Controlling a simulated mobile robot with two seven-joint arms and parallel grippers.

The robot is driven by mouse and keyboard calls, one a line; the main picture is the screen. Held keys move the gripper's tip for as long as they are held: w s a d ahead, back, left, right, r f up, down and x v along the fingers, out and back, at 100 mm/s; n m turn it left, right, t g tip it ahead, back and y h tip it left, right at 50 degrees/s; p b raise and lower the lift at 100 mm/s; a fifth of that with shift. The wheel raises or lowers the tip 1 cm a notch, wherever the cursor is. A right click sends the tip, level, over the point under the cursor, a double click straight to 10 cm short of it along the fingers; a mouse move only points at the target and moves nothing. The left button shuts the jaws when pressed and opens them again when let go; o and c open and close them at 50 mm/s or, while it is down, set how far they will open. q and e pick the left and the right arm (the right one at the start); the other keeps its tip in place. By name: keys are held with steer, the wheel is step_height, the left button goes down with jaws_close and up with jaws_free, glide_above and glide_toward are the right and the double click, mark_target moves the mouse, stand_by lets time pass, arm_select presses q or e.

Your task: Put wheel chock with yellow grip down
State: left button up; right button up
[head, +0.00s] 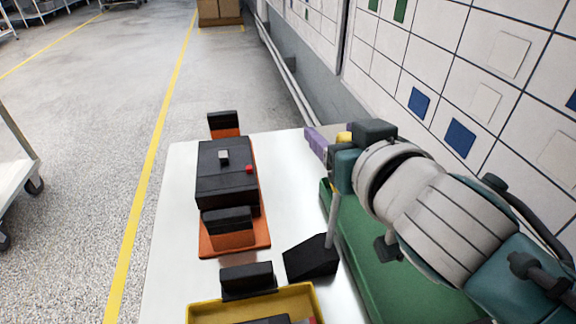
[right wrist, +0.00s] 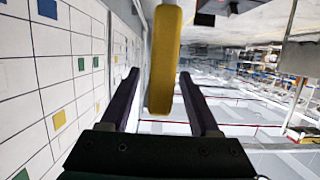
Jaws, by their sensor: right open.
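The wheel chock is a black wedge (head: 311,258) low in the head view, apparently resting on the white table. A thin grey rod (head: 332,218) rises from it toward my right gripper (head: 322,141). A bit of the yellow grip (head: 344,137) shows beside the purple fingers. In the right wrist view the yellow grip (right wrist: 165,60) stands between the two fingers of my right gripper (right wrist: 160,75), which is open, with visible gaps on both sides. The rod's upper end is hidden behind the gripper. My left gripper is not in view.
A black box with a red button (head: 226,180) stands on an orange base (head: 235,247) left of the chock. A yellow tray (head: 203,312) is at the front and a green mat (head: 385,270) at the right. The tiled wall (head: 400,45) is close on the right.

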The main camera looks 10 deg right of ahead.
jaws_close()
stand_by(0.5)
stand_by(0.8)
steer(key=shift+r, duration=0.15)
